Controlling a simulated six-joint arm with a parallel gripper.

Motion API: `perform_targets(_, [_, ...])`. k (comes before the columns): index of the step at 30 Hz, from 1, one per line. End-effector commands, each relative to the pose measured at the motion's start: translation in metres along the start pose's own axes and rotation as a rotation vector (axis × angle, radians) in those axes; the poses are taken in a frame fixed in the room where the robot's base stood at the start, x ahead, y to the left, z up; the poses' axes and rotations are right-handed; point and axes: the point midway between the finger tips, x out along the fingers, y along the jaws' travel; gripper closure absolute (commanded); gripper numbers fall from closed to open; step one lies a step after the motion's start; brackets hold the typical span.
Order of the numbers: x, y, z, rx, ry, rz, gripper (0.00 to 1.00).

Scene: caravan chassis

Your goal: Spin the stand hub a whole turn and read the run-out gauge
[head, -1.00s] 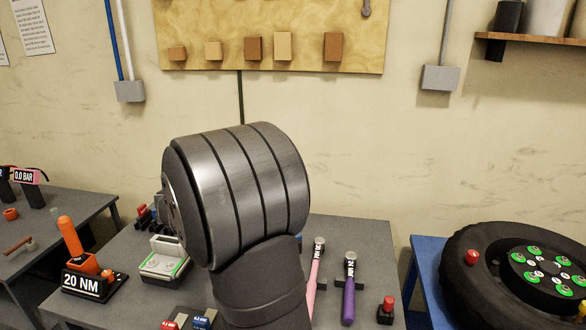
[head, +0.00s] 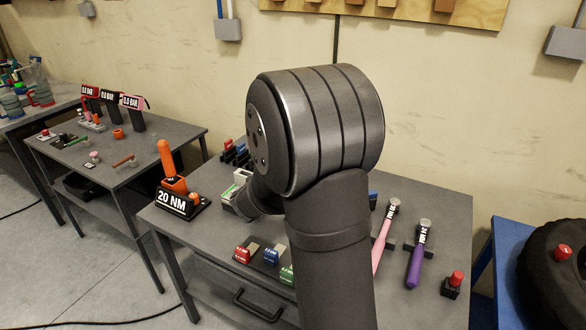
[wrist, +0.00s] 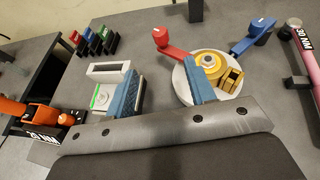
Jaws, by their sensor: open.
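In the wrist view a round white disc (wrist: 184,96) with a yellow hub (wrist: 209,62) lies on the grey bench. A red arm (wrist: 168,44) and a blue arm (wrist: 252,38) stick out from it. I cannot tell for sure that this is the stand hub, and no run-out gauge can be made out. My gripper (wrist: 161,82) is open, with two blue-padded fingers. Its right finger overlaps the disc in the picture; its left finger is over a white and green device (wrist: 101,96). Contact cannot be told. In the head view my arm hides the disc.
A 20 NM holder with an orange-handled tool (head: 181,204) stands at the bench's left. Pink (head: 383,238) and purple (head: 415,268) tools lie at its right. A wheel (head: 545,280) is on a blue table (head: 500,275). Another bench (head: 150,145) stands further left.

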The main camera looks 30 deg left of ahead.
Motion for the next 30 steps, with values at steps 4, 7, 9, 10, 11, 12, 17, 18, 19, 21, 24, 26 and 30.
perform_targets(4, [0.012, 0.001, -0.002, -0.001, 0.002, 0.002, 0.5])
perform_targets(7, [0.028, 0.0, -0.003, -0.001, 0.003, 0.001, 0.5])
perform_targets(9, [0.042, 0.0, -0.002, -0.001, 0.002, 0.0, 0.5])
perform_targets(10, [0.048, 0.0, -0.002, -0.001, 0.002, 0.0, 0.5])
perform_targets(11, [0.055, 0.0, -0.002, -0.001, 0.002, 0.0, 0.5])
perform_targets(12, [0.063, 0.0, -0.003, -0.001, 0.003, 0.0, 0.5])
perform_targets(17, [0.095, 0.0, -0.002, 0.0, 0.002, 0.0, 0.5])
perform_targets(18, [0.103, 0.0, -0.002, 0.0, 0.002, 0.001, 0.5])
perform_targets(19, [0.11, 0.0, -0.002, -0.001, 0.002, 0.001, 0.5])
perform_targets(21, [0.123, 0.0, -0.002, -0.001, 0.001, 0.0, 0.5])
perform_targets(24, [0.141, 0.0, -0.002, -0.001, 0.002, 0.001, 0.5])
perform_targets(26, [0.15, 0.0, -0.002, 0.0, 0.002, 0.001, 0.5])
perform_targets(30, [0.165, 0.001, -0.002, 0.0, 0.001, 0.001, 0.5])
